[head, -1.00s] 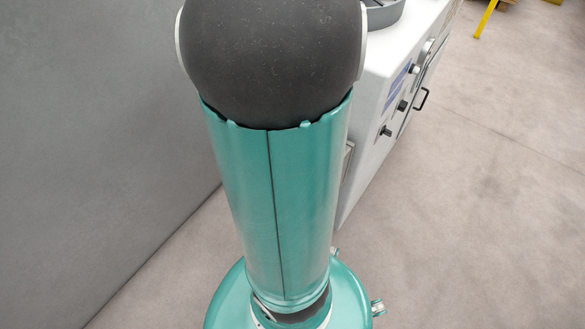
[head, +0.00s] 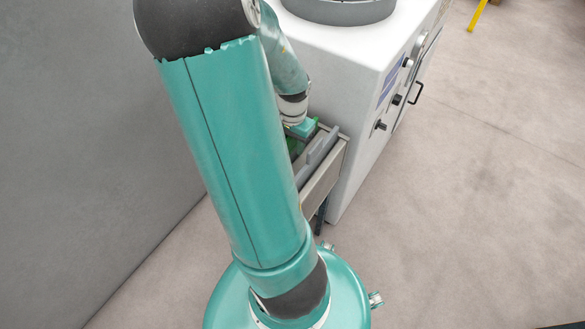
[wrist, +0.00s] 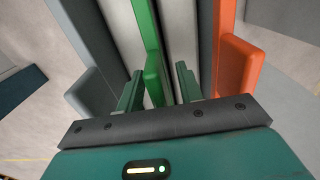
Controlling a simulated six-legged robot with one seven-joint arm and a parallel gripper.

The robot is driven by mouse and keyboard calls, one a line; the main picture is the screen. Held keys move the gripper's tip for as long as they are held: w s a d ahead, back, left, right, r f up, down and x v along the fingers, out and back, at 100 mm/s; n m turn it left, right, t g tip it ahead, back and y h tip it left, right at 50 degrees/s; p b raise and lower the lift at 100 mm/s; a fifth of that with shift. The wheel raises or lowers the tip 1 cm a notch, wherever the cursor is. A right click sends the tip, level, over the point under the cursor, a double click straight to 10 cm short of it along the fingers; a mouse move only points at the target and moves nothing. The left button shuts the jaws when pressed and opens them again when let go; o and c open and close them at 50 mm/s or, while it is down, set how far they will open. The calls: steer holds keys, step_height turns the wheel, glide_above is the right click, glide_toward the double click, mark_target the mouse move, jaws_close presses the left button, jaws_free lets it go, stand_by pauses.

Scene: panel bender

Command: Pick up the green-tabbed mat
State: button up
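The green-tabbed mat (wrist: 143,22) stands on edge in the wrist view, a thin green strip with its tab (wrist: 154,80) pointing toward me. My gripper (wrist: 159,80) is open, with one finger on each side of the green tab. The tab is nearer the left finger, and a gap shows on its right. I cannot tell whether the left finger touches it. In the head view my gripper (head: 301,128) is down at the rack, its fingertips hidden, with a bit of green beside it.
A grey-tabbed mat (wrist: 93,92) stands to the left and an orange-tabbed one (wrist: 239,66) to the right. The rack (head: 325,182) adjoins a white machine (head: 350,62). A grey wall (head: 80,130) is at left. Open floor (head: 480,180) lies at right.

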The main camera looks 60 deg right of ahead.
steer(key=shift+c, duration=0.5)
jaws_close()
steer(key=shift+r, duration=0.1)
step_height(320, 180, up, 28)
stand_by(0.6)
